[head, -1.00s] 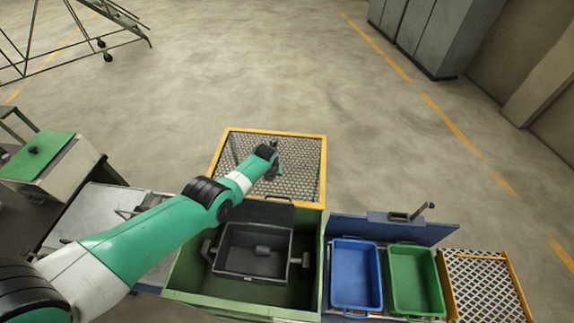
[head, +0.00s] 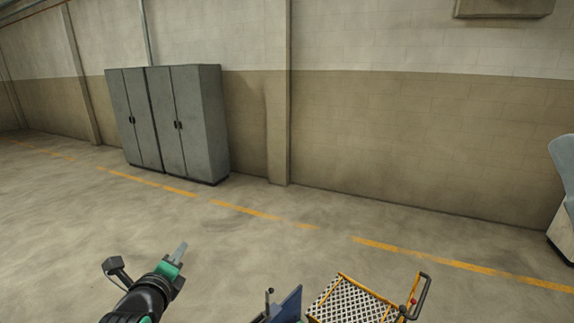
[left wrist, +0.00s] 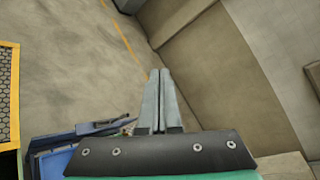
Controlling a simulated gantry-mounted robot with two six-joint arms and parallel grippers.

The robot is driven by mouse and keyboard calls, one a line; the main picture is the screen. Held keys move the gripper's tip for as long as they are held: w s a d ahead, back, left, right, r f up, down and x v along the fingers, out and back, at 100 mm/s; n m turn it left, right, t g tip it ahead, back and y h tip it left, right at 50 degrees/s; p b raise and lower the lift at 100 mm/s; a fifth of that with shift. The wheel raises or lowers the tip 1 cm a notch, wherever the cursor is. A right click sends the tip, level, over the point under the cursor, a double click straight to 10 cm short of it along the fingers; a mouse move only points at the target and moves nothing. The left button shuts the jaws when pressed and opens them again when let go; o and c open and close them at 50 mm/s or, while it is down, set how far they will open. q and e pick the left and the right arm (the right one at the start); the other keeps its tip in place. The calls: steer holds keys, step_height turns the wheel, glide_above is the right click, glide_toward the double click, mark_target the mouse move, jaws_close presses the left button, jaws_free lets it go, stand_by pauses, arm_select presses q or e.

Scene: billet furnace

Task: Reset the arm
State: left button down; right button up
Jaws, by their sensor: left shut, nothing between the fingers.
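My left gripper (head: 180,252) shows at the bottom left of the head view, held up in free space above the floor. In the left wrist view its two grey fingers (left wrist: 159,76) lie side by side, shut with nothing between them. They touch no object. My right gripper is in neither view.
Grey cabinets (head: 170,120) stand against the far wall. A yellow-framed mesh cart (head: 350,302) and a blue panel (head: 289,307) are at the bottom. The left wrist view shows a yellow-edged mesh (left wrist: 6,95) and a blue tray (left wrist: 52,164) at lower left. The floor between is clear.

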arm_select(q)
steer(key=s+d+r+n+t+h, duration=0.1)
steer(key=s+d+r+n+t, duration=0.3)
steer(key=r, duration=0.6)
steer(key=s+d+r+n+t+h, duration=0.1)
steer(key=s+d+r+n+t, duration=0.25)
steer(key=r, duration=0.75)
steer(key=s+d+r+n+t+h, duration=0.1)
steer(key=s+r+n+t, duration=0.1)
steer(key=s+r+n, duration=0.6)
steer(key=s+d+r+n+t+h, duration=0.1)
steer(key=s+r+n+t, duration=0.25)
steer(key=s, duration=0.75)
step_height(320, 180, down, 46)
steer(key=n+b, duration=0.3)
steer(key=b, duration=4.3)
steer(key=shift+n+g, duration=0.4)
steer(key=shift+f, duration=0.15)
